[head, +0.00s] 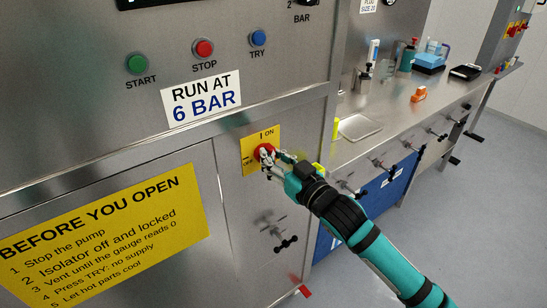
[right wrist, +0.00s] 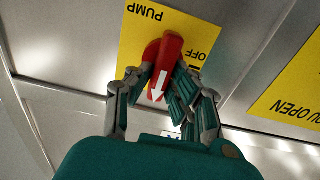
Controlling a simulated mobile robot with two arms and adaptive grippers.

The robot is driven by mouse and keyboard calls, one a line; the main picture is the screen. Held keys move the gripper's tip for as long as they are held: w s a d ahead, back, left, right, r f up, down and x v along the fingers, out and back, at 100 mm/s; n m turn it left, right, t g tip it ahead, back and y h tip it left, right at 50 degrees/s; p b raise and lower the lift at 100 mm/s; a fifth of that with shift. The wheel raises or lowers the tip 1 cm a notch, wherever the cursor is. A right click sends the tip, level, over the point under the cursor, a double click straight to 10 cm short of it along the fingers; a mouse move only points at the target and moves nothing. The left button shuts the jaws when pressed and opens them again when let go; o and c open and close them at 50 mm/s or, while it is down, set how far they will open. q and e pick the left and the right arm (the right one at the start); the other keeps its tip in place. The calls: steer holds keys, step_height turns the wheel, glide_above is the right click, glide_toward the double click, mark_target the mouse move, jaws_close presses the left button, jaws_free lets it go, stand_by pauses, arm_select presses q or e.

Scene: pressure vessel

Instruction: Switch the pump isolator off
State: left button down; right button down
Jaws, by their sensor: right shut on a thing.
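The pump isolator is a red handle (head: 263,149) on a yellow plate (head: 247,145) on the steel cabinet front. The plate reads ON at the top and OFF at the left in the head view. In the right wrist view the red handle (right wrist: 170,52) carries a white arrow pointing down the picture, away from the word PUMP, with OFF to its right. The view is upside down, so the arrow points towards the ON side. My right gripper (head: 269,158) is shut on the handle, a finger on each side (right wrist: 160,90). My left gripper is out of view.
A sign on the cabinet (head: 110,235) lists steps before opening. START, STOP and TRY buttons (head: 204,48) sit above. A black-handled fitting (head: 286,244) projects below the isolator. A steel counter (head: 395,118) with bottles stands at the right; the floor there is clear.

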steer(key=shift+n, duration=0.3)
steer(key=shift+s+a+f+n+p, duration=0.15)
steer(key=shift+n+p, duration=0.8)
steer(key=shift+n, duration=1.9)
steer(key=shift+s+a+f+n+p, duration=0.15)
steer(key=shift+n+p, duration=0.8)
steer(key=shift+n, duration=1.95)
steer(key=shift+a+f+n+p, duration=0.15)
steer(key=shift+n+p, duration=0.8)
steer(key=shift+n, duration=1.9)
steer(key=shift+f, duration=0.1)
steer(key=c, duration=1.2)
jaws_free()
steer(key=shift+c, duration=0.2)
